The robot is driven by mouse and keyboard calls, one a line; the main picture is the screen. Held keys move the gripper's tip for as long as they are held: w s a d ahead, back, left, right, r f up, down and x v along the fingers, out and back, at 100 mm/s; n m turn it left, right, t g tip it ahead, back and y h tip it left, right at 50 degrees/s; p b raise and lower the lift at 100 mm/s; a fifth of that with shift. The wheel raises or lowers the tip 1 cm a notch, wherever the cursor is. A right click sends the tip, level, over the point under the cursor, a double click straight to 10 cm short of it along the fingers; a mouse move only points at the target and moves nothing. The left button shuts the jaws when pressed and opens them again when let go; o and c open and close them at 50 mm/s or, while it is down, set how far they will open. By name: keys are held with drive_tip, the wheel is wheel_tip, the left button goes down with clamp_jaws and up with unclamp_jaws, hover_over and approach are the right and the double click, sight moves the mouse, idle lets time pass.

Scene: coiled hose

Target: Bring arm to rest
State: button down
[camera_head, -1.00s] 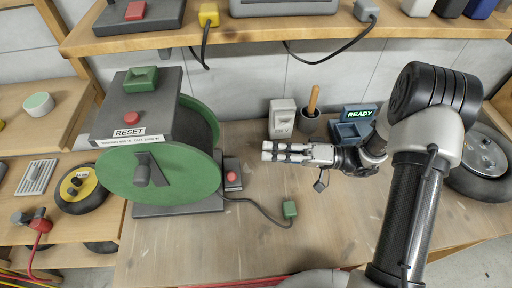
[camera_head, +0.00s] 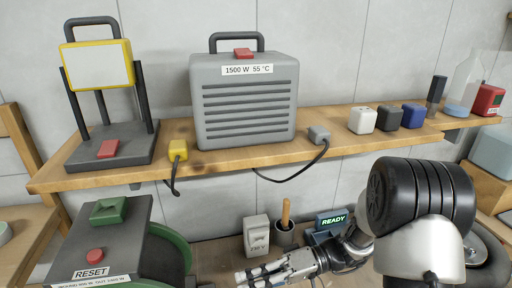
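My gripper (camera_head: 282,268) is low in the picture, above the workbench, pointing left. Its fingers lie close together, but I cannot tell whether they are open or shut. I see nothing clearly held in it. My arm runs from the lower right, with a large black ribbed joint nearest the camera. The green hose reel (camera_head: 172,250) with the grey RESET box (camera_head: 112,240) is left of my gripper, apart from it. The lower part of the reel is out of the picture.
A wooden shelf (camera_head: 230,156) crosses above my gripper. It bears a grey heater (camera_head: 245,105), a yellow-framed lamp (camera_head: 100,65), a yellow plug (camera_head: 178,150) and small coloured blocks. Behind my gripper stand a white socket box (camera_head: 257,235), a pot with a wooden handle (camera_head: 285,232) and a READY display (camera_head: 331,220).

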drive_tip(key=s+d+r+m+h, duration=0.1)
drive_tip(key=s+d+r+h, duration=0.2)
drive_tip(key=s+h, duration=0.25)
drive_tip(key=s+d+r+m+h, duration=0.1)
drive_tip(key=s+d+r+h, duration=0.1)
drive_tip(key=s+h, duration=0.3)
drive_tip(key=s+d+r+m+t+h, duration=0.2)
drive_tip(key=d+t, duration=0.2)
drive_tip(key=d, duration=0.1)
drive_tip(key=s+d+r+m+t+h, duration=0.2)
drive_tip(key=d+r+t+h, duration=0.1)
drive_tip(key=d+t, duration=0.1)
drive_tip(key=shift+d+t, duration=0.3)
drive_tip(key=shift+d, duration=0.55)
drive_tip(key=shift+s+h, duration=0.1)
drive_tip(key=shift+h, duration=0.15)
